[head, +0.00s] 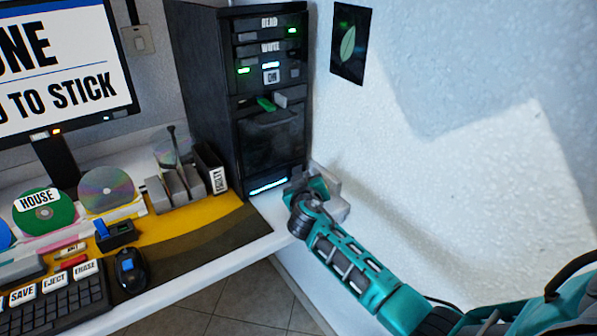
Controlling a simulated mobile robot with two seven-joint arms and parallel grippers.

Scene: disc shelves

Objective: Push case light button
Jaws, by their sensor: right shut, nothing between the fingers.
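The black computer case (271,140) stands upright at the back right of the desk, against the wall. I cannot pick out a button marked as the case light button. My right gripper (296,187) is shut and empty at the lower right corner of the case, close to the light strip. I cannot tell whether it touches the case, and its fingertips are hard to make out. My left gripper is out of view.
A monitor (62,64) stands at the left above a keyboard (52,306) and a black mouse (130,270). Discs in holders, one a green HOUSE disc (45,211), and a grey rack (176,188) stand left of the case. The white wall (470,170) bounds the right side.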

